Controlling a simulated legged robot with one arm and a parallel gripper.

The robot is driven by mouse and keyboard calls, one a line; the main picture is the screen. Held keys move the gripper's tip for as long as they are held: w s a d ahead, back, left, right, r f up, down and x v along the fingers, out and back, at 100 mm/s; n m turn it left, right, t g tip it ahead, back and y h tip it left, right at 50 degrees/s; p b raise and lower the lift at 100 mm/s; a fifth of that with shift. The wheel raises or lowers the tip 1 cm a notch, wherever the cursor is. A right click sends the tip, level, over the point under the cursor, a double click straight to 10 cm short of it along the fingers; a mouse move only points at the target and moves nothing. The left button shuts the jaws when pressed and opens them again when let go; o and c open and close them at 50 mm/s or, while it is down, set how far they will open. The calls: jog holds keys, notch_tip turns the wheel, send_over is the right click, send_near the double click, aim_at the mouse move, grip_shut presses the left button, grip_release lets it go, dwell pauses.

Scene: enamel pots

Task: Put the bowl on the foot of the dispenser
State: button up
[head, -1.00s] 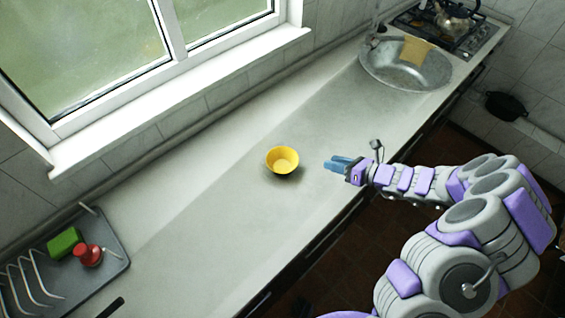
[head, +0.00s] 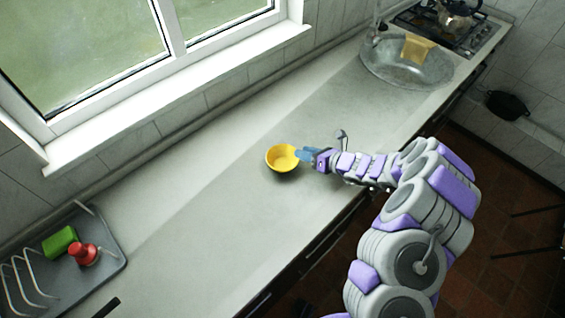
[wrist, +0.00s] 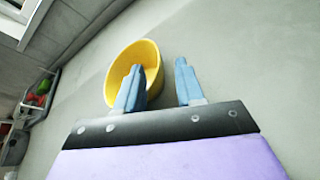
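A yellow bowl (head: 281,168) stands upright on the grey counter, near the middle of the head view. My gripper (head: 301,154) is at the bowl's right rim. In the wrist view the bowl (wrist: 118,72) is left of centre. My gripper's blue fingers (wrist: 158,64) are apart there, one overlapping the inside of the bowl and the other outside its right wall. The bowl's wall shows between them, with a gap to the outer finger. Whether a finger touches the bowl I cannot tell. I cannot make out a dispenser for certain in either view.
A grey dish rack (head: 108,268) at lower left holds a green block (head: 60,243) and a red object (head: 84,253). A round metal sink (head: 400,70) with a yellow cloth (head: 418,49) is at the back right, before the stove (head: 440,28). The counter between is clear.

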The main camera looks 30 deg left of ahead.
aim_at(289, 148)
jog(key=b+x, duration=0.1)
jog(key=x, duration=0.4)
jog(key=shift+s+a, duration=0.15)
jog(key=c, duration=0.3)
grip_shut()
